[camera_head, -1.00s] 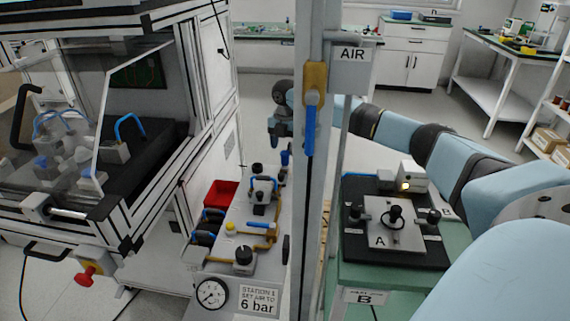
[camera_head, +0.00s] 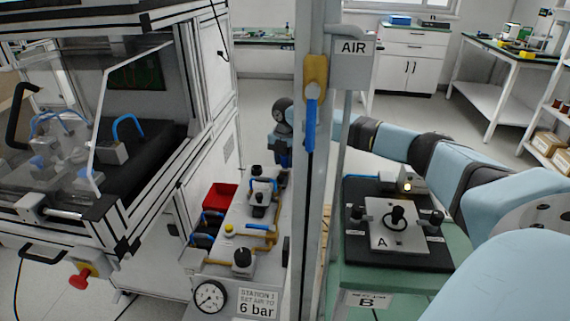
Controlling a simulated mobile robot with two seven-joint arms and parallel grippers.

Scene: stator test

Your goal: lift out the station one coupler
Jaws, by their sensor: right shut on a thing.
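My right gripper (camera_head: 283,165) hangs at the right rear edge of the grey station 1 panel (camera_head: 215,262), left of the grey post. Its arm comes in from the right and passes behind the post. It points down and is shut on a small part there, which appears to be the station one coupler. The jaws cover most of that part, so its shape and whether it is still seated cannot be told. My left gripper is not in view.
A gauge (camera_head: 209,296), black knob (camera_head: 242,258) and yellow pipes sit on the panel. A red bin (camera_head: 220,196) stands beside it. A fixture plate (camera_head: 397,226) lies on the green bench at right.

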